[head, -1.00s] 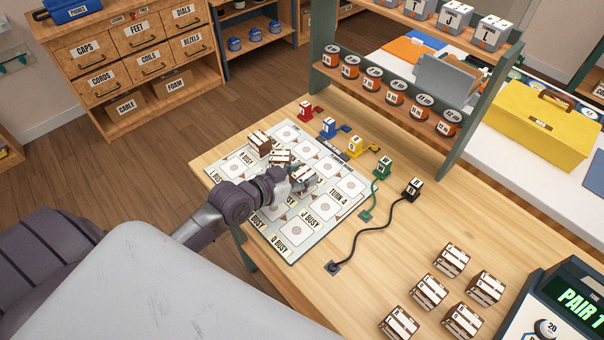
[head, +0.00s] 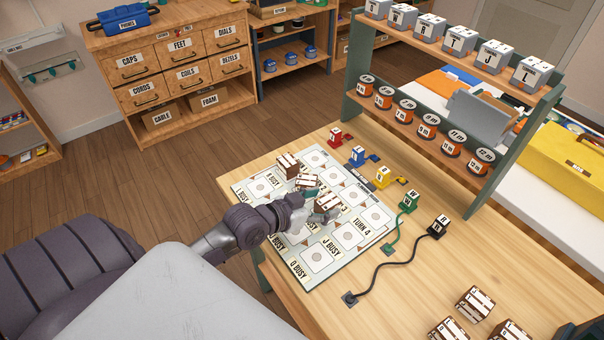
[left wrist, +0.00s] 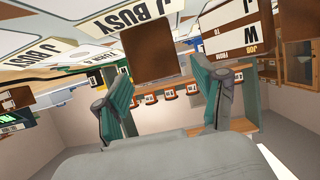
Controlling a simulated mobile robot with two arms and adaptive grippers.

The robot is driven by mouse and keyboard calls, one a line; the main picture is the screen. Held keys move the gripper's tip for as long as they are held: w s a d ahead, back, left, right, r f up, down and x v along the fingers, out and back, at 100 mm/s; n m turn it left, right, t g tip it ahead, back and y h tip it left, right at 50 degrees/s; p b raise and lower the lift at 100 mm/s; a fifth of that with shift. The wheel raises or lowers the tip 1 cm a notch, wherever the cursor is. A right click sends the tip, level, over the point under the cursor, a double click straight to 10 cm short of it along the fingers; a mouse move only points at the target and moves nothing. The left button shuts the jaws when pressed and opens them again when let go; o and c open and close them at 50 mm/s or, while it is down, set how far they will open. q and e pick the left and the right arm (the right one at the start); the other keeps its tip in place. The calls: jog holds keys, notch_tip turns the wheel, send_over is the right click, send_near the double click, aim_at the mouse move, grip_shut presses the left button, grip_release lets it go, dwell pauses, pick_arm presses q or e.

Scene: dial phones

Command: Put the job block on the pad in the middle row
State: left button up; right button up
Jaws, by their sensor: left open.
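Brown job blocks with white label strips stand on the pale board (head: 322,284) with printed pads: one at the back (head: 288,166), one in front of it (head: 308,181), and one at my left gripper's tips (head: 327,203). My left gripper (head: 316,199) is over the board, its teal fingers apart. In the left wrist view the open fingers (left wrist: 163,98) show with a bare brown block face (left wrist: 150,50) just past the gap. A labelled block (left wrist: 232,45) stands at the right there. Contact with the fingers cannot be told. My arm hides part of the board. My right gripper is out of view.
Coloured plugs, including red (head: 336,136) and black (head: 438,227), line the board's far side, some with cables. More job blocks (head: 474,304) stand at the front right. A shelf rack (head: 430,147) with orange spools stands behind. Bare table lies right of the cables.

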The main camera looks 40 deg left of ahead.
pick_arm(q)
jog(key=v, duration=1)
jog(key=shift+f, duration=0.1)
